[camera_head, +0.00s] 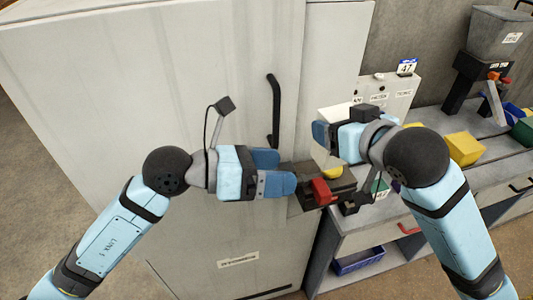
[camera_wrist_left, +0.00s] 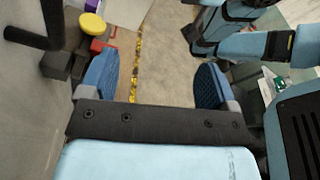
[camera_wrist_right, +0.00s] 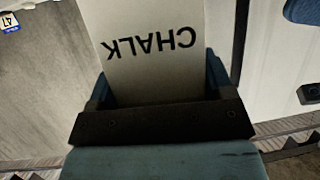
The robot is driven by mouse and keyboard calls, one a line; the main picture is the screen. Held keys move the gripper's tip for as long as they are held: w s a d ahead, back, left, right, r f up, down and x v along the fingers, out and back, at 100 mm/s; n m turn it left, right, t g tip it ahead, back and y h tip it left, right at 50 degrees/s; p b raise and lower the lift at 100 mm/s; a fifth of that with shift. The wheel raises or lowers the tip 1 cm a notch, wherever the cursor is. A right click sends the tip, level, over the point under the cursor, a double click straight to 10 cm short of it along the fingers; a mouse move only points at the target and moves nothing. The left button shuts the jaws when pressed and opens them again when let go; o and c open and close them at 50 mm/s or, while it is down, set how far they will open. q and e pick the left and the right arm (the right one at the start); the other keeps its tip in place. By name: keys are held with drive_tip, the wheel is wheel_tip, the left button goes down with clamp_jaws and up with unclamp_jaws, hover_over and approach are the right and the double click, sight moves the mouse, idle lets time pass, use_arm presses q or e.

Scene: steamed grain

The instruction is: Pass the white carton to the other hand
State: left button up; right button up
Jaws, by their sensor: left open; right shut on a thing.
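The white carton (camera_wrist_right: 150,45) with the word CHALK on it fills the upper middle of the right wrist view, its lettering upside down. My right gripper (camera_wrist_right: 158,88) is shut on it, with a blue finger on each side.
A tall pale cabinet (camera_head: 130,70) with a dark handle (camera_head: 274,112) stands behind my left gripper. A red part (camera_head: 322,191) and a dark block sit below the carton. The counter at right bears a yellow box (camera_head: 464,148). A blue bin (camera_head: 358,260) is lower down.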

sight(318, 158)
use_arm(q)
drive_tip(key=w+d+f+y, duration=0.1)
drive_tip(key=w+d, duration=0.1)
drive_tip(key=d, duration=0.1)
drive_tip(key=w+d+f+m+t+y, duration=0.1)
drive_tip(key=w+d, duration=0.1)
drive_tip(key=d, duration=0.1)
drive_tip(key=w+d+f+m+t+y, duration=0.1)
drive_tip(key=w+d, duration=0.1)
drive_tip(key=d, duration=0.1)
drive_tip(key=shift+w+f, duration=0.3)
drive_tip(key=shift+f, duration=0.1)
drive_tip(key=shift+c, duration=0.5)
drive_tip(key=c, duration=1)
drive_tip(key=shift+c, duration=0.2)
use_arm(e)
drive_tip(key=o, duration=1.1)
